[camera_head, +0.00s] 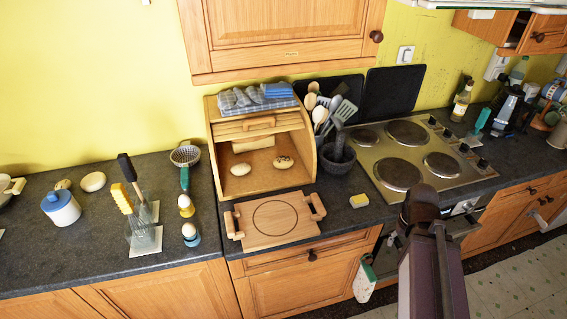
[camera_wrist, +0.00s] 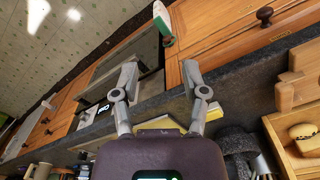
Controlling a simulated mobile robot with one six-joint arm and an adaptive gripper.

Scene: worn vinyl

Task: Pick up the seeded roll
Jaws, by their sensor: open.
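The seeded roll (camera_head: 284,162) is a small pale-brown bun with dark specks on top. It lies inside the open wooden bread box (camera_head: 216,165), on the right of its floor. A plain pale roll (camera_head: 231,184) lies to its left. A speckled roll, which looks like the seeded one, also shows at the right edge of the wrist view (camera_wrist: 304,131). My gripper (camera_wrist: 160,72) is open with nothing between its fingers, over the counter's front edge and well away from the roll. In the head view my arm is at the lower right; the fingertips cannot be made out there.
A wooden board with raised handles (camera_head: 291,222) lies in front of the bread box. A dark utensil pot (camera_head: 337,160) stands at the box's right, beside the hob (camera_head: 385,181). A yellow sponge (camera_head: 359,201) lies in front of the pot. Egg cups (camera_head: 191,239) stand left of the board.

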